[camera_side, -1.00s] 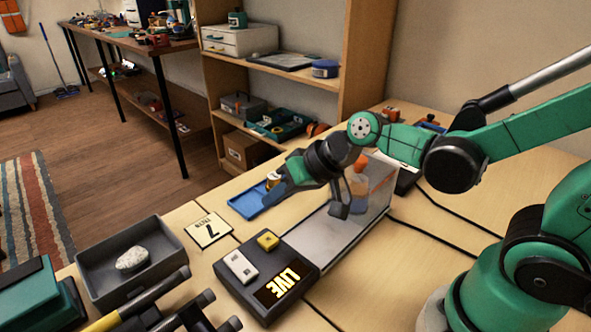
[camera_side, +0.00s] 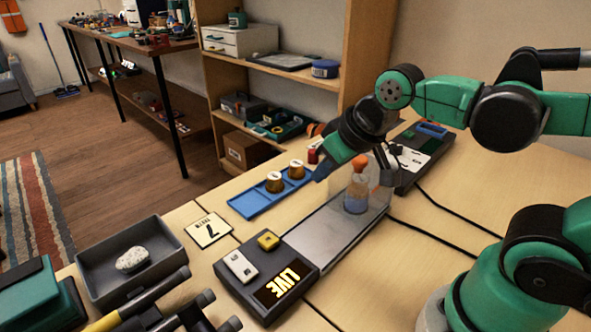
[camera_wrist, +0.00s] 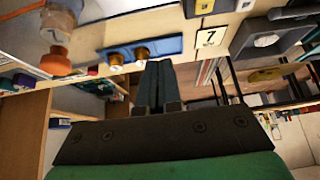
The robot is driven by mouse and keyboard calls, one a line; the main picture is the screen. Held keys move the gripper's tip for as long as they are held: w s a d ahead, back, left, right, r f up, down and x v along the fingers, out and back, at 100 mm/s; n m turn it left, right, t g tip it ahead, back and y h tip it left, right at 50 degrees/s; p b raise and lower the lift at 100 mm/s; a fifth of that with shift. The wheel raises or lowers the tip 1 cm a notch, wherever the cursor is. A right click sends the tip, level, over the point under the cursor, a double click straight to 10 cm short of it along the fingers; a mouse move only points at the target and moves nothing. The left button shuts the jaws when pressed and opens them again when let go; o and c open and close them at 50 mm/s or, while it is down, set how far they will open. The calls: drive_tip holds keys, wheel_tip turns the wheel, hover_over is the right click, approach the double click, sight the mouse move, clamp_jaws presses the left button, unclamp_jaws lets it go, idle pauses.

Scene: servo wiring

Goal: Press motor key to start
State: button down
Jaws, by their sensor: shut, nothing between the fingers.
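A black box (camera_side: 235,290) with a glowing "LIVE" display (camera_side: 282,284) sits at the front of the bench. It carries a white key or switch (camera_side: 240,266) and a yellow one (camera_side: 268,240); I cannot tell which is the motor key. My gripper (camera_side: 322,171) is shut and empty, raised in the air behind and to the right of the box, touching neither key. Its closed fingers show in the wrist view (camera_wrist: 155,80). A flask (camera_side: 356,197) with an orange stopper stands by a clear panel on the metal plate (camera_side: 330,235).
A blue tray (camera_side: 245,205) holds two amber rolls or jars (camera_side: 275,182). A "7" card (camera_side: 208,230) lies left of the box, near a grey bin (camera_side: 95,270) with a stone (camera_side: 132,259). A dark device (camera_side: 405,178) stands behind right. Cables cross the bench at right.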

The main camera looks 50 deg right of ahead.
sight(269, 239)
drive_tip(key=w+a+r+g, duration=0.3)
drive_tip(key=w+a+g, duration=0.2)
drive_tip(key=a+g, duration=0.1)
drive_tip(key=shift+a+r, duration=0.35)
drive_tip(key=shift+a, duration=0.3)
wheel_tip(269, 239, down, 14)
idle(0.4)
